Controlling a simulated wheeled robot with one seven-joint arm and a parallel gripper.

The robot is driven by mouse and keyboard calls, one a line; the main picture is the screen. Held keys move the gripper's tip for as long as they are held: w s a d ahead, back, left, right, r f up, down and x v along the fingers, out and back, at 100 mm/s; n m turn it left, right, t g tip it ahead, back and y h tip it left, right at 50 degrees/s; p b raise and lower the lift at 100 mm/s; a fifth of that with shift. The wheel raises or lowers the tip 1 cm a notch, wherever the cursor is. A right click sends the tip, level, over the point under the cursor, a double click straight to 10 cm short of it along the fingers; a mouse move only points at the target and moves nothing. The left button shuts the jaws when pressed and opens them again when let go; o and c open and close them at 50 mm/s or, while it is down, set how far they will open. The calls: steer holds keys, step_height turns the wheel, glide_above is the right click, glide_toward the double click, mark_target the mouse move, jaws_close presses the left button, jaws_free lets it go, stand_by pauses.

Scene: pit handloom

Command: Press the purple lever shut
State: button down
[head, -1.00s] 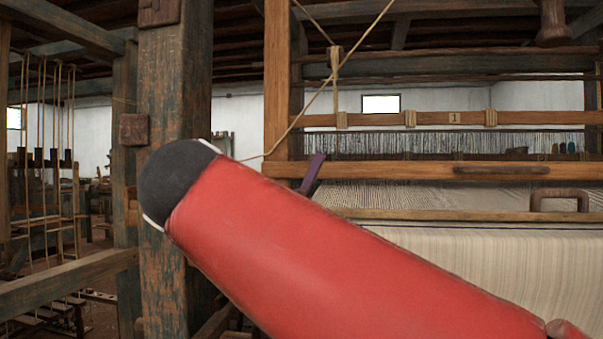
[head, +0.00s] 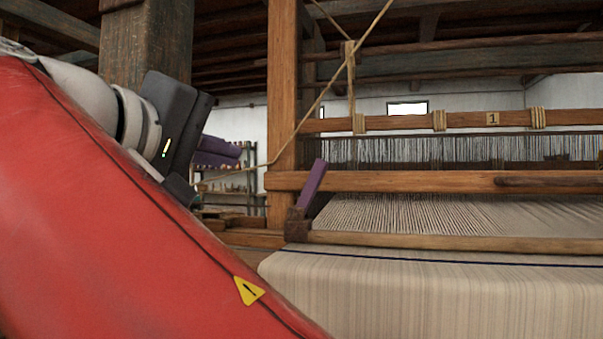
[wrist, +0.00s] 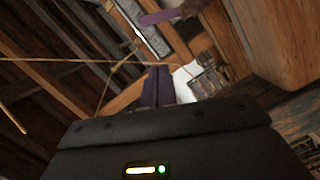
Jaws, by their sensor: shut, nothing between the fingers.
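The purple lever (head: 312,185) stands tilted up to the right from a dark bracket at the left end of the loom's front bar in the head view. In the wrist view the purple lever (wrist: 165,17) shows near the top, beyond my fingertips. My gripper (head: 240,152) is at the left of the head view, left of the lever and higher than its base, with a clear gap between. Its dark purple fingers (wrist: 158,72) are together and empty in the wrist view.
A wooden post (head: 282,105) rises behind the lever. A cord (head: 325,88) slants past the post. The beam (head: 430,182) crosses above the warp, and woven cloth (head: 430,295) hangs at the front. My red arm fills the lower left.

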mark_target(315, 178)
steer(key=s+d+f+x, duration=0.1)
steer(key=d+x, duration=0.1)
steer(key=x, duration=1.1)
steer(key=shift+d, duration=0.2)
steer(key=shift+s+d+f+m+b, duration=0.15)
steer(key=shift+s+d+m+b, duration=0.2)
steer(key=shift+m+b, duration=0.4)
steer(key=shift+d+f+m+b, duration=0.2)
steer(key=shift+d+m+b, duration=0.35)
steer(key=shift+m+b, duration=0.15)
steer(key=d+m+b, duration=0.1)
steer(key=f+m+y+b, duration=0.1)
steer(key=m, duration=0.1)
steer(key=shift+s+d+b, duration=0.35)
steer(key=shift+s+b, duration=0.05)
steer(key=shift+s+d+f+m+y+b, duration=0.2)
steer(key=shift+d+f+m+y+b, duration=0.35)
steer(key=shift+m+b, duration=0.5)
steer(key=m+b, duration=0.1)
steer(key=f+m+b, duration=0.1)
steer(key=shift+s+d+f+m+y, duration=0.1)
steer(key=shift+d+f+m+y, duration=0.1)
steer(key=shift+d+m+y, duration=0.15)
steer(key=shift+f+m, duration=0.1)
steer(key=shift+m, duration=0.15)
